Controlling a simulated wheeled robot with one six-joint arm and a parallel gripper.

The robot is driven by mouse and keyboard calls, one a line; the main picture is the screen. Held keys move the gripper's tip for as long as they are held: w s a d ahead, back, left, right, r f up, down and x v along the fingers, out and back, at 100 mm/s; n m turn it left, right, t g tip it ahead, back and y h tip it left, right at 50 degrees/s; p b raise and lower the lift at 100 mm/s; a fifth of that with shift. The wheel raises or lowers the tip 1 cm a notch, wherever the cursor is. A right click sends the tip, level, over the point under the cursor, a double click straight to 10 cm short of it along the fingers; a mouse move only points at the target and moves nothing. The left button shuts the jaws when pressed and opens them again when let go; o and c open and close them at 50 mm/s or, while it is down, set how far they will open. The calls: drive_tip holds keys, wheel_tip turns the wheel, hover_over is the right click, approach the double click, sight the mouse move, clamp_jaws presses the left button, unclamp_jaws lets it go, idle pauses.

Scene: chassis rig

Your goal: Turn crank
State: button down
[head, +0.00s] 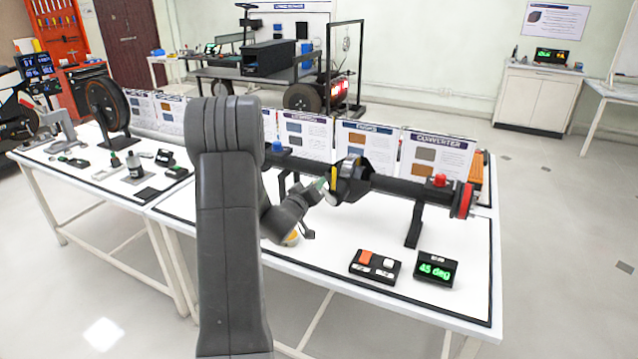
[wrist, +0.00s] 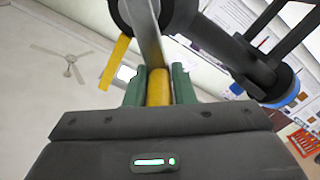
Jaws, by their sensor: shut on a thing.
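The crank has a yellow cylindrical handle (wrist: 158,87) and a silver flat arm (wrist: 147,42) that runs up from it to a dark round hub in the wrist view. My gripper (wrist: 158,86) has its two green jaws shut on the yellow handle, one on each side. In the head view my gripper (head: 322,188) reaches the near side of the black axle housing (head: 352,180), where a bit of yellow shows. A yellow strip (wrist: 115,62) hangs left of the crank arm. The crank is mostly hidden in the head view. A small display (head: 436,269) reads 45 deg in green.
The black axle (head: 405,189) runs right to a red disc (head: 464,200), with a red knob on top and a stand below. A button box (head: 375,266) sits left of the display. Info cards (head: 367,148) line the back.

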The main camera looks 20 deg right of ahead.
drive_tip(key=shift+w+a+f+n, duration=0.2)
drive_tip(key=shift+a+f+n, duration=0.15)
drive_tip(key=shift+f+n, duration=0.4)
drive_tip(key=c, duration=1.3)
unclamp_jaws()
drive_tip(key=shift+w, duration=0.15)
drive_tip(key=shift+r, duration=0.15)
drive_tip(key=shift+a, duration=0.1)
drive_tip(key=b+v, duration=0.1)
drive_tip(key=v, duration=1.2)
drive_tip(key=shift+s+a+b, duration=0.25)
drive_tip(key=shift+s+b, duration=0.1)
drive_tip(key=shift+b, duration=0.05)
drive_tip(key=shift+d, duration=0.1)
